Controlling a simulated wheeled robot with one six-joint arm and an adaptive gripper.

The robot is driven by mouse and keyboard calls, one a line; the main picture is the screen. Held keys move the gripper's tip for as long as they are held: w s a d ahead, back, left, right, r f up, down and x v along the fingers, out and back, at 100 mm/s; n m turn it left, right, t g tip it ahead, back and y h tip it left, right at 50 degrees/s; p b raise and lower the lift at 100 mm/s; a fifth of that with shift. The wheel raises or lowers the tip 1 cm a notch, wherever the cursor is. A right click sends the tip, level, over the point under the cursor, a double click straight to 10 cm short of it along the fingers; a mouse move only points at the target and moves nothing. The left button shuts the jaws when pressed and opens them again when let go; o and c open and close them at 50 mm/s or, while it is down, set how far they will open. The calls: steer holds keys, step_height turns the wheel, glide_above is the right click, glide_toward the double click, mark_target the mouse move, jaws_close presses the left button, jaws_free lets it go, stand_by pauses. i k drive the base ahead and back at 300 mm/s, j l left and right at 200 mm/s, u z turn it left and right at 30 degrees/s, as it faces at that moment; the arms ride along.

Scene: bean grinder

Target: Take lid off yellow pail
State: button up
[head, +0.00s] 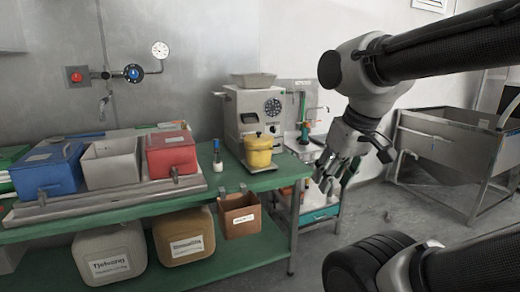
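The yellow pail (259,156) stands upright on a metal plate at the right end of the green table, in front of the grinder. Its yellow lid (258,138) sits on top, with a small knob-like part in the middle. My gripper (328,186) hangs in the air to the right of the pail and apart from it, pointing down. Its fingers look spread with nothing between them. No part of the pail's front is hidden by my arm.
The grey grinder (231,118) stands right behind the pail. A small bottle (217,160) stands left of it, then red (171,153), grey (111,166) and blue (47,172) bins. A brown box (239,216) hangs below the green table edge. A metal sink (440,150) stands at right.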

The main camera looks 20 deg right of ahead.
mark_target(258, 138)
steer(key=i+l, duration=0.3)
steer(key=i+l+u, duration=0.15)
steer(key=i+l, duration=0.4)
steer(key=l, duration=0.25)
steer(key=i+l+u, duration=0.1)
steer(key=i+l, duration=0.45)
steer(key=l, duration=0.25)
steer(key=i+l+u, duration=0.15)
steer(key=l, duration=0.25)
steer(key=i, duration=0.1)
